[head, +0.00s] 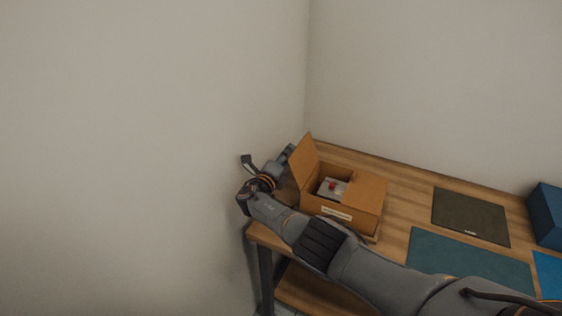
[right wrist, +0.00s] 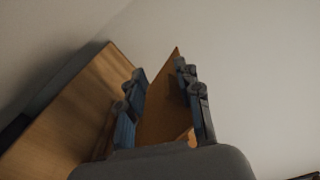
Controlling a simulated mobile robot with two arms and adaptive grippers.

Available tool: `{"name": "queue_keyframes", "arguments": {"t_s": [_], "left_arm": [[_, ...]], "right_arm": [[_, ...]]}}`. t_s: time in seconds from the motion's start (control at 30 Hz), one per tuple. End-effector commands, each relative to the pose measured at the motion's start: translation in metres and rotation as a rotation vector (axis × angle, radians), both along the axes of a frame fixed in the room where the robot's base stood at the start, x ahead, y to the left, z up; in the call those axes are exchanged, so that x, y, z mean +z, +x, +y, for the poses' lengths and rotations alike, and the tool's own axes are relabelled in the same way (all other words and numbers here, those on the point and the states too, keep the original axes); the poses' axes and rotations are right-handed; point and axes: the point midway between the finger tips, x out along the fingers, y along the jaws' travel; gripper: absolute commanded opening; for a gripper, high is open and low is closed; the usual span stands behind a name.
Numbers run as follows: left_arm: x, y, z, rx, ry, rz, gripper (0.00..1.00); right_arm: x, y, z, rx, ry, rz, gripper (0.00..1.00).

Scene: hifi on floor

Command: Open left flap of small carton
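The small carton (head: 350,215) is a brown cardboard box standing on the wooden table. Its left flap (head: 304,163) stands up, tilted outward to the left. Its right flap (head: 366,190) lies roughly flat over the right part of the opening. A pale item with a red spot (head: 332,187) shows inside. My right gripper (head: 284,158) is at the outer left side of the left flap. In the right wrist view its two fingers (right wrist: 162,72) are apart, with the brown flap (right wrist: 160,110) showing between or beyond them; contact cannot be told. My left gripper is not in view.
The table (head: 397,235) has a dark mat (head: 470,216), a teal mat (head: 470,262) and a blue box (head: 547,215) to the right. A wall stands close on the left and behind. My right arm crosses in front of the carton.

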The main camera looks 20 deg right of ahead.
Motion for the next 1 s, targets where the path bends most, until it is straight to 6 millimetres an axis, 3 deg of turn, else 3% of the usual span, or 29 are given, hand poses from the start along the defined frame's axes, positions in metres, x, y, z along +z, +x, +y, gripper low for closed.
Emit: {"name": "queue_keyframes", "arguments": {"t_s": [0.33, 0.7, 1.0], "left_arm": [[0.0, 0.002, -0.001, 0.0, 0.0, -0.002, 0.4], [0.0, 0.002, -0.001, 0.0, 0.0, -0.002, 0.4], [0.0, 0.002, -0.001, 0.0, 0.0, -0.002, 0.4]], "right_arm": [[-0.006, -0.019, 0.018, -0.002, 0.008, 0.005, 0.3], [-0.004, -0.063, 0.074, 0.002, 0.006, 0.005, 0.3], [-0.002, -0.078, 0.092, 0.001, 0.001, 0.003, 0.3]]}}
